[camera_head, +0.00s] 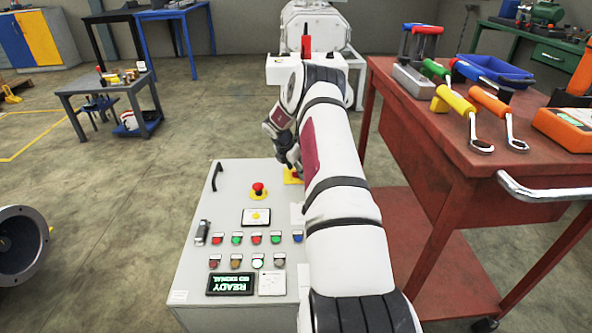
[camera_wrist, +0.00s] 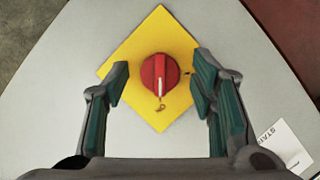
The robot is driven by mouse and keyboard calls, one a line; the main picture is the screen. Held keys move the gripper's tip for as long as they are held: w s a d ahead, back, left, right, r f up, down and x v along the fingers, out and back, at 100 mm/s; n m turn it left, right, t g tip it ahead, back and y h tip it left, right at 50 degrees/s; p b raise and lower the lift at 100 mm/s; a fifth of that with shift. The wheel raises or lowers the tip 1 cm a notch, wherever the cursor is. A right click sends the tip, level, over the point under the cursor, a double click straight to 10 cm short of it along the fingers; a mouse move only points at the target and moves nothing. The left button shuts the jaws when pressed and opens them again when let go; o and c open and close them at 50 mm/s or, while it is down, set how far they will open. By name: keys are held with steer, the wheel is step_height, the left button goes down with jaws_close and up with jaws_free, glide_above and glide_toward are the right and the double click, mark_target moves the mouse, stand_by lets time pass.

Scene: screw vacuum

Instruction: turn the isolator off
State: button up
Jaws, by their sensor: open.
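The isolator is a round red knob (camera_wrist: 160,77) on a yellow diamond plate (camera_wrist: 150,40) in the wrist view. A white line on the knob points toward the bottom of the picture, where a small mark shows on the plate. My gripper (camera_wrist: 158,80) is open, with one finger on each side of the knob and a gap on both sides. In the head view, my gripper (camera_head: 285,160) is over the far right part of the grey control panel (camera_head: 205,250). There the yellow plate (camera_head: 292,178) shows only partly; my arm hides much of it.
A red emergency button (camera_head: 258,188) stands up on the panel left of my gripper. Several coloured buttons and a display (camera_head: 231,284) lie nearer. A red tool bench (camera_head: 420,140) stands close on the right of my arm.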

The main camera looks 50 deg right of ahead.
steer(key=c, duration=1.1)
steer(key=shift+r+n+p, duration=0.1)
steer(key=shift+n+p, duration=0.2)
steer(key=shift+p, duration=0.2)
steer(key=n+p, duration=0.1)
steer(key=n+t+p, duration=0.1)
steer(key=p, duration=0.1)
steer(key=shift+s+r+n+p, duration=0.1)
steer(key=shift+s+n+p, duration=0.1)
steer(key=shift+n+p, duration=0.15)
steer(key=n+t+p, duration=0.1)
steer(key=n+p, duration=0.2)
steer(key=shift+n+t+y, duration=0.3)
steer(key=shift+n+y, duration=0.05)
steer(key=shift+y, duration=0.05)
steer(key=n+t+p, duration=0.1)
steer(key=n, duration=0.1)
steer(key=shift+s+d+n+y, duration=0.1)
steer(key=shift+n+y, duration=0.2)
steer(key=n, duration=0.2)
steer(key=shift+f+n+t+y, duration=0.25)
steer(key=shift+n+t+y, duration=0.15)
steer(key=n+y+b, duration=0.1)
steer(key=n, duration=0.1)
steer(key=n+y, duration=0.1)
steer(key=n, duration=0.2)
steer(key=shift+d+t+b, duration=0.15)
steer(key=shift+t+b, duration=0.15)
steer(key=shift+b, duration=0.05)
steer(key=shift+n, duration=0.3)
